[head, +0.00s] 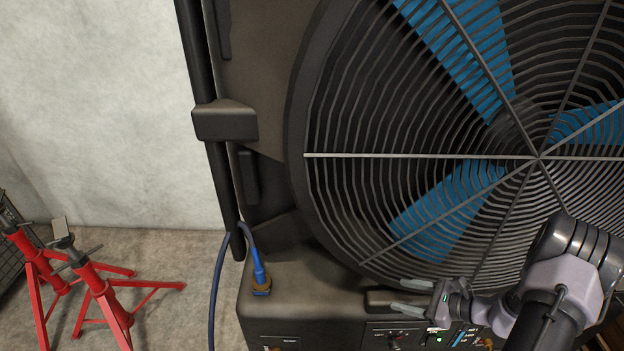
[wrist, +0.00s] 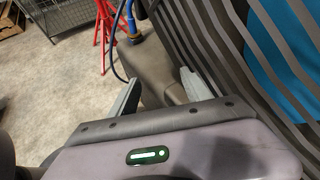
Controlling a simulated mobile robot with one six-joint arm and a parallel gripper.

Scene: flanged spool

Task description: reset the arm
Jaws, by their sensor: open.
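My gripper (head: 408,297) is open and empty in the head view, at the lower right, with its fingers pointing left. It is in front of the lower part of a large fan's grille (head: 350,190), above the fan's control panel (head: 395,338). In the wrist view my gripper (wrist: 160,95) shows its two fingers spread apart with nothing between them but the fan's dark base (wrist: 160,80) beyond. My arm comes in from the lower right of the head view. I cannot tell whether a finger touches the fan housing.
A blue plug (head: 259,268) with a cable sits on the fan base, left of my gripper. Red stands (head: 95,285) are on the floor at the far left, beside a wire crate (head: 10,240). Bare floor (head: 180,260) lies between the stands and the fan.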

